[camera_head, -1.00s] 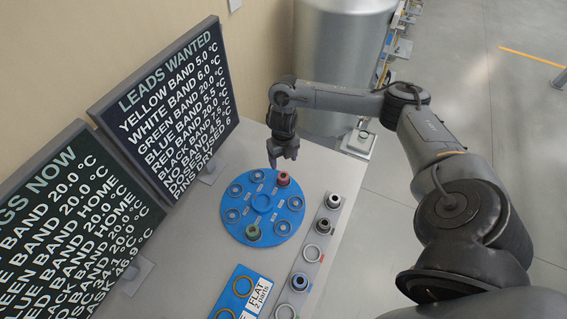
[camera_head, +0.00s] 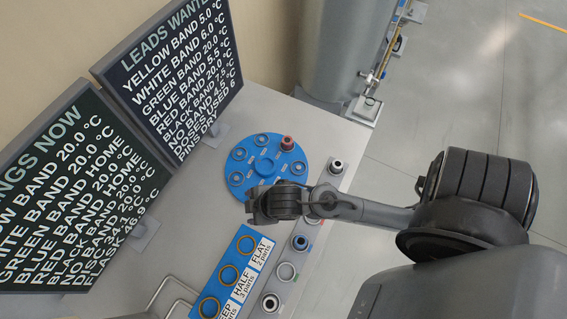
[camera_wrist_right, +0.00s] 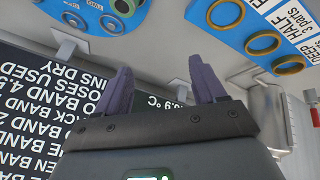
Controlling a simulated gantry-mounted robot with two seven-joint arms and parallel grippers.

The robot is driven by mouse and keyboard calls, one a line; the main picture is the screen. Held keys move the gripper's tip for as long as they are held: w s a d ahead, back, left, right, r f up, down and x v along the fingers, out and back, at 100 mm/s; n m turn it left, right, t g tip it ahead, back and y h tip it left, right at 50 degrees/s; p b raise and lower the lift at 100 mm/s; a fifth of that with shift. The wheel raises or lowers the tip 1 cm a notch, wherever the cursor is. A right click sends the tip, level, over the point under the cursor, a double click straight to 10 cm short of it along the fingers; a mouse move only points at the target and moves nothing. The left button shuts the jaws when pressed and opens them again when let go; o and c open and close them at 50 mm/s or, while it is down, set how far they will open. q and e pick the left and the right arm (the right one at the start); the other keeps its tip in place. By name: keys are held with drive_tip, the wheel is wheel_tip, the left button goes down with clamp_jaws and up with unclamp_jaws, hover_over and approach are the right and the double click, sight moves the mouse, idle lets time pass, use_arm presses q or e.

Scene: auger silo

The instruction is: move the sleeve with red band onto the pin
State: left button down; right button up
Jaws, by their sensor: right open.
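The sleeve with the red band (camera_head: 286,143) stands on the far right edge of the round blue plate (camera_head: 240,155). Nothing holds it. My right gripper (camera_head: 262,205) is over the near edge of that plate, apart from the red-banded sleeve and nearer to me. In the right wrist view its two purple fingers (camera_wrist_right: 163,85) are spread with nothing between them. A green-banded part (camera_wrist_right: 125,6) shows at the top of the wrist view; my arm hides it in the head view. I cannot make out for certain which fixture is the pin. My left gripper is not in view.
A grey rail (camera_head: 318,205) bearing several sleeves and rings runs along the right of the table. A blue board (camera_head: 250,247) with yellow rings lies nearer. Two dark text screens (camera_head: 170,75) stand at the left. A large metal silo (camera_head: 340,50) is behind.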

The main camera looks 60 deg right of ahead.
drive_tip(key=s+d+m+g, duration=0.2)
drive_tip(key=s+d+m, duration=0.1)
drive_tip(key=s+m, duration=0.3)
drive_tip(key=shift+s+d+h, duration=0.3)
drive_tip(key=shift+s+d, duration=0.05)
drive_tip(key=shift+s, duration=0.4)
drive_tip(key=shift+r, duration=0.15)
wheel_tip(320, 180, up, 12)
drive_tip(key=p, duration=1.2)
